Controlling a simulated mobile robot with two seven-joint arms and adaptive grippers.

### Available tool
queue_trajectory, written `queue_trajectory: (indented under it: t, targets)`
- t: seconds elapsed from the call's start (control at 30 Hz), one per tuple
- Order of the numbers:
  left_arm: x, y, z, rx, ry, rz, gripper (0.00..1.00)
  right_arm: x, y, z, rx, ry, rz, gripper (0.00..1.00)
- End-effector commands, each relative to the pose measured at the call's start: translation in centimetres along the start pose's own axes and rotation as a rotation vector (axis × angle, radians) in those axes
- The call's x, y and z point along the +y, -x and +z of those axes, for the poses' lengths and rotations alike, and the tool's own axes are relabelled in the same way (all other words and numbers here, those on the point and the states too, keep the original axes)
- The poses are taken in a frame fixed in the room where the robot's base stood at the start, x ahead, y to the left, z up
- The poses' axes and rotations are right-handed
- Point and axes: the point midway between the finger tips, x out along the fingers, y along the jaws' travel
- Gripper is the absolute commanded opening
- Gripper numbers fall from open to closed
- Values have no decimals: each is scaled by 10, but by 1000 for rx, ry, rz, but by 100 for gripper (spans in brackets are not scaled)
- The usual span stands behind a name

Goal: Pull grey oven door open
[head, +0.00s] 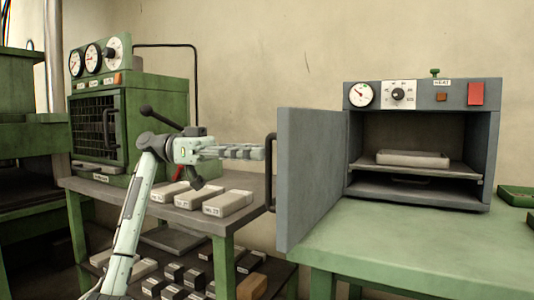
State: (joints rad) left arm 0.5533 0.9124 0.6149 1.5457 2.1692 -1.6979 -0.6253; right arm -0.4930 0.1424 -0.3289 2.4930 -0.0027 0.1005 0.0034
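The grey oven (424,95) stands on a green table at the right. Its grey door (308,172) is swung wide open to the left, so the inside shows. A dark bar handle (270,172) is on the door's left edge. My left gripper (262,153) points right, with its fingertips right beside the upper part of the handle. The fingers are seen side-on, so I cannot tell whether they are apart, shut, or touching the handle. My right gripper is not in view.
A pale block (412,158) lies on the oven's shelf. A green oven (104,125) with gauges stands at the left. Several labelled blocks (228,203) lie on the bench below my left gripper. A green tray (516,195) sits at the right edge. The green tabletop (430,245) before the oven is clear.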

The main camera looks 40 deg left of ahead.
Motion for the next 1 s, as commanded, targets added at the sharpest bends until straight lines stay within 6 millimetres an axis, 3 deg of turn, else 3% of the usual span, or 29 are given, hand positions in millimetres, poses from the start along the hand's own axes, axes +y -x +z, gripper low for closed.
queue_trajectory:
  t: [0.2,0.4,0.6,1.0]
  targets:
    - [0,49,-1,2,0,-2,32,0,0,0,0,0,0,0]
    - [0,78,0,1,0,0,32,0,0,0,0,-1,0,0]
    - [0,88,0,0,0,1,32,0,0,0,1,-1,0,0]
    - [0,88,0,0,0,1,32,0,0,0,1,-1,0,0]
